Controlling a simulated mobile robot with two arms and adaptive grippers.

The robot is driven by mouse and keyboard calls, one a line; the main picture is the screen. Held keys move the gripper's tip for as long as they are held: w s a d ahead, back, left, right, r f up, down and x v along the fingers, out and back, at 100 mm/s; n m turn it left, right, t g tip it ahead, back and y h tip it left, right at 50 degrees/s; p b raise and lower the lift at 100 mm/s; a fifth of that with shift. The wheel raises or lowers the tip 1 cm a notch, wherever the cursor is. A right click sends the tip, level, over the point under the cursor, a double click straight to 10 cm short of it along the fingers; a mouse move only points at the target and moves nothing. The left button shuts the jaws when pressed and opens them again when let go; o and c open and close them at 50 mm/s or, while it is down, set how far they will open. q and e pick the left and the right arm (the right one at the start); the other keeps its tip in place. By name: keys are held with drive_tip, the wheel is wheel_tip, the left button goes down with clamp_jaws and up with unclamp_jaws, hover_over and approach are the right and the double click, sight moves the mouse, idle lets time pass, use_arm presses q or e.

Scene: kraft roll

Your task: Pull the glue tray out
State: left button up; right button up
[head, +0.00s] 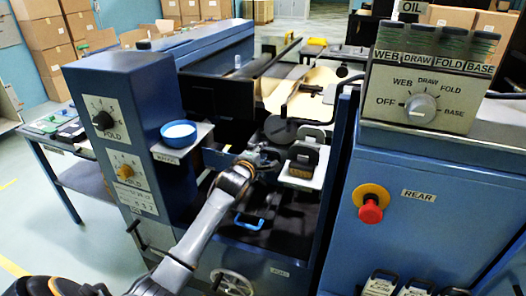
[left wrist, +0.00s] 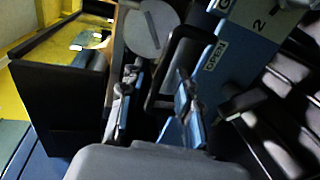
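No part is legibly marked as the glue tray. A blue handle (head: 248,221) shows low in the dark front bay of the machine, below my left gripper; it may belong to the tray. My left gripper (head: 266,163) reaches into the bay beside a white plate with dark-handled blocks (head: 303,160). In the left wrist view its two blue-padded fingers (left wrist: 155,105) stand apart, with a dark loop-shaped handle (left wrist: 163,85) between or just beyond them. I cannot tell whether they touch it. My right gripper is not in view.
A blue bowl of white stuff (head: 179,133) stands on a small shelf left of the arm. A dial column (head: 120,140) and a blue cabinet with a red button (head: 371,210) flank the bay. A round disc (head: 280,129) sits behind the gripper.

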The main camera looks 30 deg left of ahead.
use_arm(q)
drive_tip(key=shift+w+a+f, duration=0.1)
drive_tip(key=shift+w, duration=0.5)
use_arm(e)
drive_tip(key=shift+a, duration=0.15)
use_arm(q)
clamp_jaws()
drive_tip(key=shift+s, duration=0.1)
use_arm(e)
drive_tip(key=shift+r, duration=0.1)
